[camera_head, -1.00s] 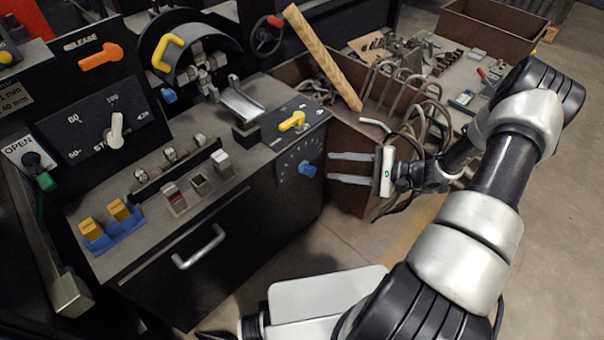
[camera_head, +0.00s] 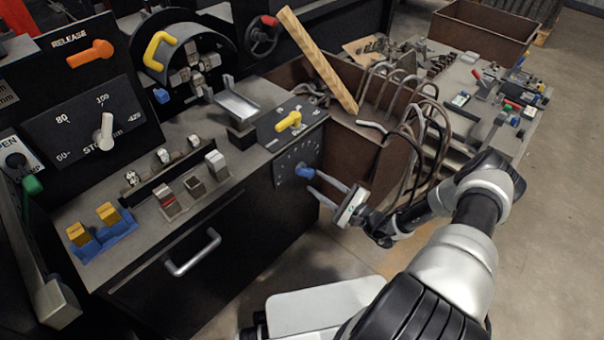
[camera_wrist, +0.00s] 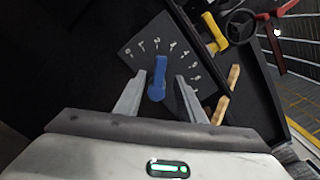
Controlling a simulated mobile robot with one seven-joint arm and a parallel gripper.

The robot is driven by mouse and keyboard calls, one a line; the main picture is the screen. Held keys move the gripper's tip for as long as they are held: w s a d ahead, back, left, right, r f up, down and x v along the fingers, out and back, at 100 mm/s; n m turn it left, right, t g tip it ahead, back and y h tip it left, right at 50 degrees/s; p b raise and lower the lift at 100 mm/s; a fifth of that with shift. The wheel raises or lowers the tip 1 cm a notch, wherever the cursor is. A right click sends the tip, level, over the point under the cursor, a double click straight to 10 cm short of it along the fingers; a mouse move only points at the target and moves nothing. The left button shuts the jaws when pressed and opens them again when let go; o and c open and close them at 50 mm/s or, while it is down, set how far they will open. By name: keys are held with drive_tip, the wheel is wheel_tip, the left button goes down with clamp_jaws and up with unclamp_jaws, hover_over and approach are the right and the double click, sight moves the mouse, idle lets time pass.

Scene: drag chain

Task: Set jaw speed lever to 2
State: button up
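The jaw speed lever is a blue knob (camera_head: 305,171) on a dark dial plate (camera_head: 290,158) on the front of the machine cabinet. In the wrist view the blue lever (camera_wrist: 158,80) stands in front of the dial with its pointed end up, toward the middle numbers near 2; the exact number is hard to read. My gripper (camera_head: 312,181) is at the dial. In the wrist view my gripper (camera_wrist: 160,88) is open, one finger on each side of the lever, with visible gaps. I cannot tell how far the fingertips are from the plate.
A yellow lever (camera_head: 289,121) sits on the panel just above the dial. A wooden plank (camera_head: 318,60) leans out of a rusty bin (camera_head: 400,165) with bent metal rods to the right of my gripper. A cabinet handle (camera_head: 193,252) is at lower left.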

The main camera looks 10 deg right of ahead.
sight(304, 174)
drive_tip(key=b+x, duration=0.1)
drive_tip(key=x, duration=0.7)
drive_tip(key=shift+c, duration=0.4)
clamp_jaws()
